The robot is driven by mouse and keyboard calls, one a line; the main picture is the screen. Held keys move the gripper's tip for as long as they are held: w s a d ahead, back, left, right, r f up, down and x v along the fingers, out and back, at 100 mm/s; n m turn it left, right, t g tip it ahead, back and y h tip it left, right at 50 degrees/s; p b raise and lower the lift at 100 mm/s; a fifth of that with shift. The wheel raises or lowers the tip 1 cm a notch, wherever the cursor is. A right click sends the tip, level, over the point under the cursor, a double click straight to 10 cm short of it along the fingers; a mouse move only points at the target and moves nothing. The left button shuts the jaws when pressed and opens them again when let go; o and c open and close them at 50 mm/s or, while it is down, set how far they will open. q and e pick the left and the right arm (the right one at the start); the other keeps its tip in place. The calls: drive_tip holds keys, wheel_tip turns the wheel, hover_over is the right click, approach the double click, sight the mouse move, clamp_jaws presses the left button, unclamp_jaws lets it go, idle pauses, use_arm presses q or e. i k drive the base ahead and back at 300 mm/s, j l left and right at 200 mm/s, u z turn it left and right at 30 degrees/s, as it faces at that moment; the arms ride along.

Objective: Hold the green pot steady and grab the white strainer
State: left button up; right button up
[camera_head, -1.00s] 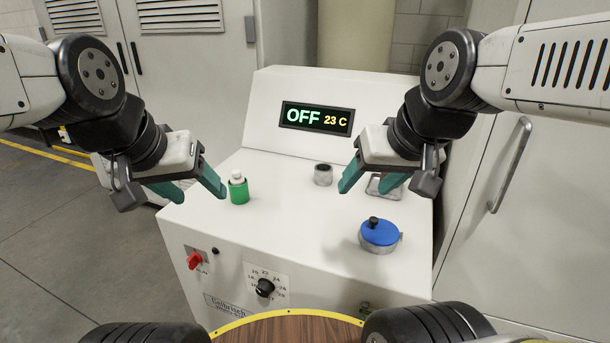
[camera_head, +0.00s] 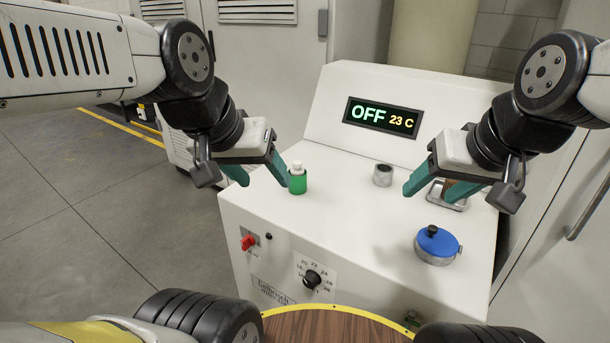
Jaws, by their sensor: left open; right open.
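The small green pot (camera_head: 298,184) stands upright at the left back part of the white machine's top. The white strainer (camera_head: 297,168) sticks up from its mouth. My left gripper (camera_head: 262,177) is open and empty, just left of the pot. Its right finger reaches the pot's left edge in the picture; I cannot tell if they touch. My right gripper (camera_head: 433,190) is open and empty above the right part of the machine top, well away from the pot.
A small grey cup (camera_head: 383,175) stands between the grippers. A metal tray (camera_head: 451,204) lies partly behind my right gripper. A blue-lidded round container (camera_head: 437,245) sits at the front right. The display (camera_head: 382,117) reads OFF, 23 C. The middle of the top is clear.

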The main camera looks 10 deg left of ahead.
sight(296, 170)
drive_tip(key=j+z, duration=0.25)
drive_tip(key=z, duration=0.25)
drive_tip(key=j+z, duration=0.25)
drive_tip(key=z, duration=0.2)
drive_tip(key=j+z, duration=0.3)
drive_tip(key=z, duration=0.2)
drive_tip(key=k+j+z, duration=0.1)
drive_tip(key=j, duration=0.35)
drive_tip(key=k+j+z, duration=0.15)
drive_tip(key=j, duration=0.3)
drive_tip(key=k+j+z, duration=0.1)
drive_tip(key=j, duration=0.35)
drive_tip(key=k+j+z, duration=0.15)
drive_tip(key=j, duration=0.25)
drive_tip(key=k+j+z, duration=0.1)
drive_tip(key=k+j, duration=0.35)
drive_tip(key=j, duration=0.2)
drive_tip(key=k+j, duration=0.15)
drive_tip(key=j, duration=0.2)
